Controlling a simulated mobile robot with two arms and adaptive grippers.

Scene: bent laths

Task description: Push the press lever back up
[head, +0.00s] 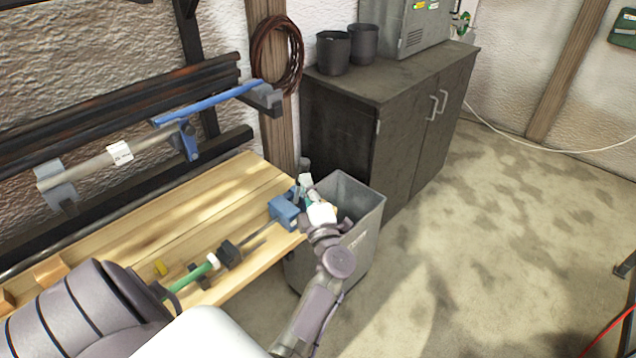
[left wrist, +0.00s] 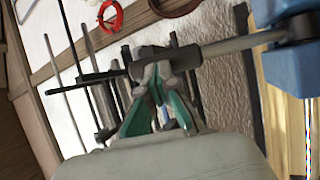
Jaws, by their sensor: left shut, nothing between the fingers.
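A blue device (head: 285,211), which looks like the press, sits at the bench's right end. It also shows large at the right of the left wrist view (left wrist: 292,65). A grey rod (left wrist: 240,43), seemingly its lever, runs from it towards my fingertips. My left gripper (head: 306,184) is just right of the blue device, near the grey bin. In the left wrist view its green-sided fingers (left wrist: 162,72) are shut and empty, with the tips at the rod's end. I cannot tell whether they touch it. My right gripper is not in view.
A grey bin (head: 368,222) stands close under my left wrist. A green-handled tool (head: 195,275) lies on the wooden bench (head: 150,232).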

